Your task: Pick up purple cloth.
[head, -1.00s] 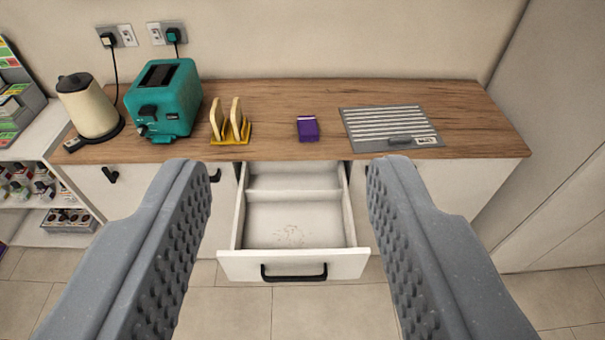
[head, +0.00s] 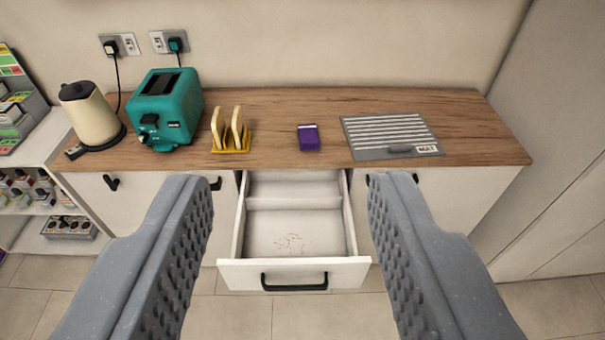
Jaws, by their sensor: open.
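A small folded purple cloth (head: 308,138) with a pale band near its far edge lies on the wooden worktop (head: 280,104), behind the open drawer. My gripper (head: 291,180) is open and empty. Its two grey studded fingers frame the drawer from left and right in the picture. The cloth shows between and beyond the fingertips, apart from them. Nothing hides the cloth.
An open white drawer (head: 294,275) with crumbs inside juts out below the worktop. A yellow toast rack (head: 232,147) with toast stands left of the cloth, then a teal toaster (head: 166,112) and a cream kettle (head: 91,117).

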